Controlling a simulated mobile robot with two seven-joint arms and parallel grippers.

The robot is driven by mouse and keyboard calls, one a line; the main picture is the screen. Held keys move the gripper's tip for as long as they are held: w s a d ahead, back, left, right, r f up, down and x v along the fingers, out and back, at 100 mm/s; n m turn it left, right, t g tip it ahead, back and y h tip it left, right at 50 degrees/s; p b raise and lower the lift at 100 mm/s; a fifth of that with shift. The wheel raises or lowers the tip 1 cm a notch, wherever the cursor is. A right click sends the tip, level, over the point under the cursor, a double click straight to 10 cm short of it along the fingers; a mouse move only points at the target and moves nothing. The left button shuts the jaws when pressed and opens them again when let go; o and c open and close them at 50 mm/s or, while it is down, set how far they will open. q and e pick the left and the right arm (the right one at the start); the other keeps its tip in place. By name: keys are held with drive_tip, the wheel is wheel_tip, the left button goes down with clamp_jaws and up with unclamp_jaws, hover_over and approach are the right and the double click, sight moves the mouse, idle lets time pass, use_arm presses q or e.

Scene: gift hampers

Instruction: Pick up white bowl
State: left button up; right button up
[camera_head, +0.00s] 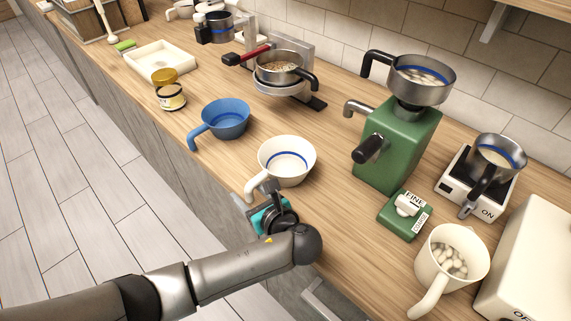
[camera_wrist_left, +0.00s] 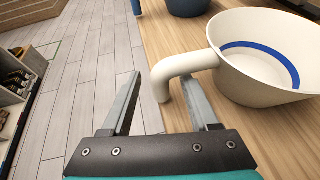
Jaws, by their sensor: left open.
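The white bowl (camera_head: 287,162) stands upright on the wooden counter, with a blue ring inside and a bent handle toward the counter's front edge. It also shows at the right of the left wrist view (camera_wrist_left: 262,58). My left gripper (camera_head: 266,193) is at the handle, just in front of the bowl. In the left wrist view its two fingers (camera_wrist_left: 162,98) are apart, and the handle's bent end appears between them, nearer the right finger. Whether a finger touches the handle I cannot tell. My right gripper is not in view.
A blue bowl (camera_head: 225,119) with a handle stands to the left of the white bowl. A green grinder (camera_head: 392,148) stands to the right, with a white mug (camera_head: 447,262) and a scale (camera_head: 462,187) beyond. The counter (camera_head: 330,225) right of the white bowl is clear.

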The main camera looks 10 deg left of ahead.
use_arm(q)
drive_tip(key=shift+c, duration=0.3)
clamp_jaws()
idle(1.1)
